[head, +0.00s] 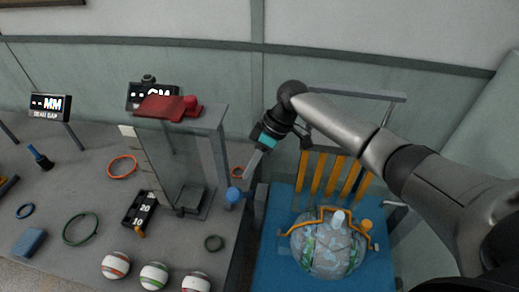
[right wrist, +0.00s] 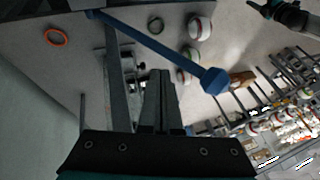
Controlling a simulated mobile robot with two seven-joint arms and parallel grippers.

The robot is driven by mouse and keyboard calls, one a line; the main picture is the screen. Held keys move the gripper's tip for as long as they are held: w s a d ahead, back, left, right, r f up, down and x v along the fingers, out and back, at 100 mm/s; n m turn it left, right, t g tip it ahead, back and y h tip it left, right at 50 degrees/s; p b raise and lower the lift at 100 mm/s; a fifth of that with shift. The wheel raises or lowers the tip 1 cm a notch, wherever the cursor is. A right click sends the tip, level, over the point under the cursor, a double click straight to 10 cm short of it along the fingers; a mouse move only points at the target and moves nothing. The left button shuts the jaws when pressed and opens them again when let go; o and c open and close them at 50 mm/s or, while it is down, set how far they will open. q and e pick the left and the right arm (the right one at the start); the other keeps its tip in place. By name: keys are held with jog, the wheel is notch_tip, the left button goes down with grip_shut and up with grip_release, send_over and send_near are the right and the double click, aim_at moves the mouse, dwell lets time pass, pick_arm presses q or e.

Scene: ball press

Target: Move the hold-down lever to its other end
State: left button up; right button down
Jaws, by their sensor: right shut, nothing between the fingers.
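The lever is a blue bar with a faceted blue knob (right wrist: 214,80), crossing the right wrist view from upper left to the middle right. In the head view its blue knob (head: 233,195) shows at the lower right side of the clear-walled press (head: 215,150). My right gripper (head: 250,170) is shut and empty, just above and to the right of the knob. In the right wrist view its closed fingers (right wrist: 160,76) point toward the bar, with the knob to their right; I cannot tell whether they touch. My left gripper (right wrist: 262,6) seems to show at the top right there, its jaws unclear.
A red part (head: 168,107) lies on the press top. Striped balls (head: 154,275), coloured rings (head: 80,229) and a number block (head: 139,209) are on the grey table. Right of the table, a blue stand (head: 270,262) holds a globe-like ball (head: 328,250) under an orange bar.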

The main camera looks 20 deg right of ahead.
aim_at(244, 197)
pick_arm(q)
jog(key=shift+r, duration=0.5)
pick_arm(e)
jog(key=shift+s+a+f, duration=0.75)
jog(key=shift+s+a, duration=0.1)
jog(key=shift+a, duration=0.1)
pick_arm(q)
jog(key=shift+w, duration=0.1)
jog(key=shift+r+p, duration=0.1)
jog(key=shift+p, duration=0.25)
pick_arm(e)
jog(key=shift+s, duration=0.1)
